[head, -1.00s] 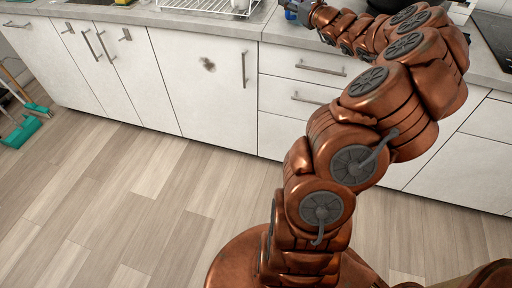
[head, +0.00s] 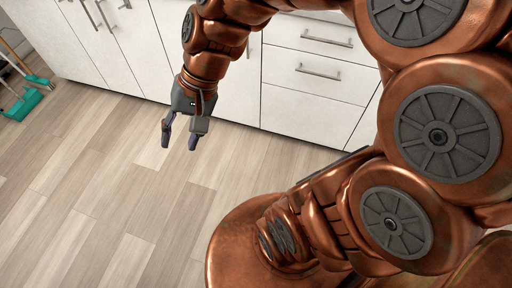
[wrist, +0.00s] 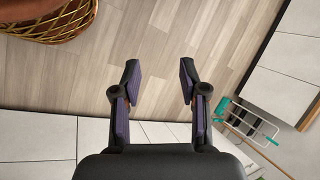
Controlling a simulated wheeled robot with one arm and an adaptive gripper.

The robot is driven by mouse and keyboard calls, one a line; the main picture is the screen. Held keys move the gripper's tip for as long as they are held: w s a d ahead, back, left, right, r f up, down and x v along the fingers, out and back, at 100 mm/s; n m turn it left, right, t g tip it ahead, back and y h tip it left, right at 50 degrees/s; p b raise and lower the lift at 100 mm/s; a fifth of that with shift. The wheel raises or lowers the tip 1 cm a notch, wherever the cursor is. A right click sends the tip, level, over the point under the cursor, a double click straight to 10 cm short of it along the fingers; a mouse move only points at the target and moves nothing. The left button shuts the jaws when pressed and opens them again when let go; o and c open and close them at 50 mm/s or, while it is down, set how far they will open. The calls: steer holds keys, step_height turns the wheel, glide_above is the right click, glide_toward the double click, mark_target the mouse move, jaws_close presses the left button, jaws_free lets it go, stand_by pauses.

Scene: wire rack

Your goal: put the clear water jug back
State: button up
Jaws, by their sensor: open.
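My gripper (head: 180,142) is open and empty, pointing down over the wooden floor in front of the white cabinets. Its two fingers also show in the wrist view (wrist: 159,82), spread apart with only floor between them. I do not see the clear water jug in any current view.
White cabinets (head: 310,80) with bar handles run along the back. A teal dustpan (head: 24,104) stands at the far left, and teal cleaning items (wrist: 225,106) show in the wrist view. A woven basket (wrist: 62,28) is at the wrist view's upper left.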

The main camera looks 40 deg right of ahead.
steer(key=s+d+f+n+g+h, duration=0.1)
steer(key=s+d+n+h, duration=0.1)
steer(key=s, duration=0.4)
steer(key=s+d+f+n+g+h, duration=0.1)
steer(key=s+d+f+n+h, duration=0.1)
steer(key=s+d+h, duration=0.2)
steer(key=s+d, duration=0.2)
steer(key=d, duration=0.1)
steer(key=shift+s+d+f+n, duration=0.2)
steer(key=shift+f+n, duration=0.1)
steer(key=shift+n, duration=0.1)
steer(key=shift+a, duration=0.1)
step_height(320, 180, up, 10)
steer(key=p, duration=0.9)
steer(key=shift+p, duration=0.4)
steer(key=shift+w, duration=0.1)
